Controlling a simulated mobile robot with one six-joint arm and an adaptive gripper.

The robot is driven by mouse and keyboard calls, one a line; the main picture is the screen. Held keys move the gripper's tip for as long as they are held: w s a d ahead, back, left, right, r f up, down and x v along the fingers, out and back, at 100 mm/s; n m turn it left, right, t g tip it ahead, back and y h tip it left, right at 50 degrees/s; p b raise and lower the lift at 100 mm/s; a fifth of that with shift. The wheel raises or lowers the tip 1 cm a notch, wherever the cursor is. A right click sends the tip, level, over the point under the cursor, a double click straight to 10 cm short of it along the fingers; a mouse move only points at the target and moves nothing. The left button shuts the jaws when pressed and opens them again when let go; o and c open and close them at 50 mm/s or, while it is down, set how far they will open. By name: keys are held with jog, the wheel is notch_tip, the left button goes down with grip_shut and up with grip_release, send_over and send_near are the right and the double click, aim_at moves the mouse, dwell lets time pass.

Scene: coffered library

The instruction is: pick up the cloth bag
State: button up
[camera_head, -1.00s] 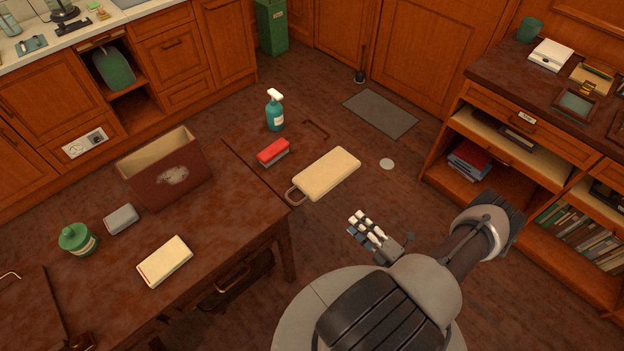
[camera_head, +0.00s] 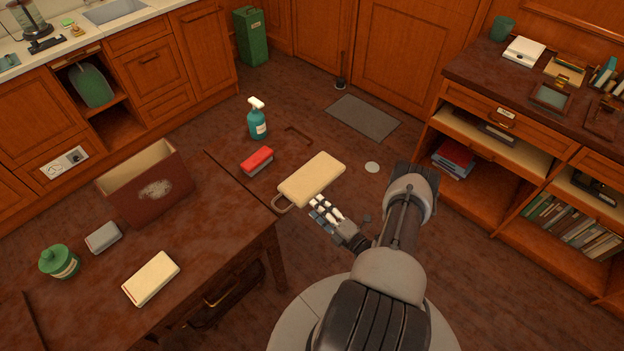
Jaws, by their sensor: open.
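The cloth bag (camera_head: 313,179) is a flat cream rectangle with a tan loop handle at its lower left end, lying in the middle of the camera_head view. My gripper (camera_head: 320,208) is open and empty. Its fingertips point to the upper left and show just below the bag's near edge, close to the handle. I cannot tell how far above the bag they are. Nothing hides most of the bag.
The brown table (camera_head: 215,235) carries an open box (camera_head: 150,187), a cream book (camera_head: 151,278), a grey block and a green jar. Shelves (camera_head: 480,195) stand at right.

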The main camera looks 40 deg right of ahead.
aim_at(310, 200)
jog(key=w+b, duration=0.1)
jog(key=w, duration=0.4)
jog(key=shift+f, duration=0.1)
jog(key=shift+c, duration=0.4)
grip_shut()
